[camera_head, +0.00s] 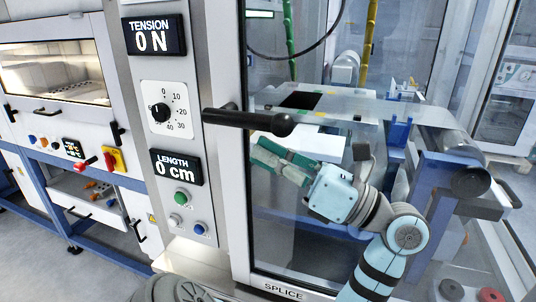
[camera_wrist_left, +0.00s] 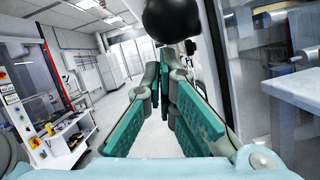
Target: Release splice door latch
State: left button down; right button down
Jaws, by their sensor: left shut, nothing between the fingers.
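The splice door latch is a black lever handle (camera_head: 240,118) on the door's left edge, lying nearly level with its rounded knob end to the right. The splice door (camera_head: 268,215) is a glazed panel marked SPLICE and looks closed. My left gripper (camera_head: 262,155), with green fingers, is just below the knob end, in front of the glass. Its fingers are together and empty. In the left wrist view the black knob (camera_wrist_left: 172,20) is above and beyond the shut fingers (camera_wrist_left: 167,75); contact cannot be told. My right gripper is not in view.
A panel left of the door carries a tension display (camera_head: 154,36), a dial (camera_head: 161,112), a length display (camera_head: 177,167) and buttons (camera_head: 181,198). Behind the glass are a web table (camera_head: 350,104) and a roller (camera_head: 450,145). A cabinet (camera_head: 55,75) stands at the left.

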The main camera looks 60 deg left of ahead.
pick_arm(q)
notch_tip(320, 180, down, 5)
jog(key=b, duration=0.4)
jog(key=w+d+b, duration=0.4)
jog(key=w+d, duration=0.1)
jog(key=d, duration=0.3)
jog(key=shift+d+f, duration=0.2)
jog(key=shift+f, duration=0.1)
